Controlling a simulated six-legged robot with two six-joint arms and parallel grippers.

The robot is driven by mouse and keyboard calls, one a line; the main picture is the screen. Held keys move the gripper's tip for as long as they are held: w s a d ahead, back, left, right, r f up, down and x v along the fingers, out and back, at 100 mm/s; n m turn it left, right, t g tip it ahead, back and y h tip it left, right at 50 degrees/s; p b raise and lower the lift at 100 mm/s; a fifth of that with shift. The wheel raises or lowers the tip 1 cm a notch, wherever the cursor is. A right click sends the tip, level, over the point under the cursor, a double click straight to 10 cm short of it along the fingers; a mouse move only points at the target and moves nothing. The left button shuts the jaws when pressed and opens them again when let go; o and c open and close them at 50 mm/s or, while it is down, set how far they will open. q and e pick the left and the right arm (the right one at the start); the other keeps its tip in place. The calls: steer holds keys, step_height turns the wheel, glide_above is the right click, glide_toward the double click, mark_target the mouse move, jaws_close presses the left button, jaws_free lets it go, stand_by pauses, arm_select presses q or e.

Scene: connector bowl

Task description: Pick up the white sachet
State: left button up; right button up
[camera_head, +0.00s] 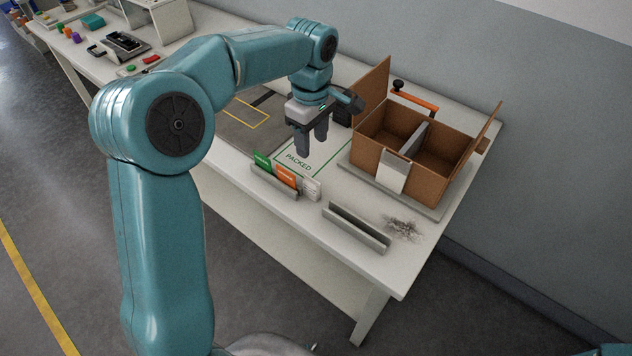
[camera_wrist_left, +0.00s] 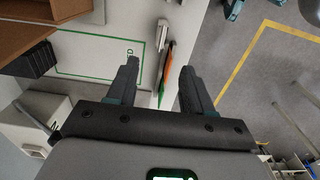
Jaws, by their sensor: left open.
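The white sachet (camera_head: 312,188) stands upright at the right end of a grey slotted holder (camera_head: 274,186) near the table's front edge. An orange sachet (camera_head: 286,176) and a green sachet (camera_head: 262,159) stand left of it in the same holder. My left gripper (camera_head: 311,145) is open and empty, fingers down, above and behind the holder. In the left wrist view, the white sachet (camera_wrist_left: 161,38) shows as a thin upright edge beyond the open left gripper (camera_wrist_left: 160,66). The orange sachet (camera_wrist_left: 168,62) shows between the fingers. My right gripper is out of view.
An empty grey holder (camera_head: 355,228) stands to the right, beside a tangled grey pile (camera_head: 403,229). An open cardboard box (camera_head: 370,152) with a divider stands behind them on the right. A green-outlined PACKED area (camera_head: 325,158) lies behind the sachets, bare where visible.

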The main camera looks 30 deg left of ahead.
mark_target(312, 180)
arm_select(q)
steer(key=f, duration=1)
steer(key=shift+s+d+f, duration=0.15)
steer(key=shift+s+f, duration=0.1)
step_height(312, 180, down, 5)
steer(key=shift+w+f+p, duration=0.15)
steer(key=shift+f+p, duration=0.05)
steer(key=shift+p, duration=0.8)
steer(key=shift+c, duration=0.3)
jaws_close()
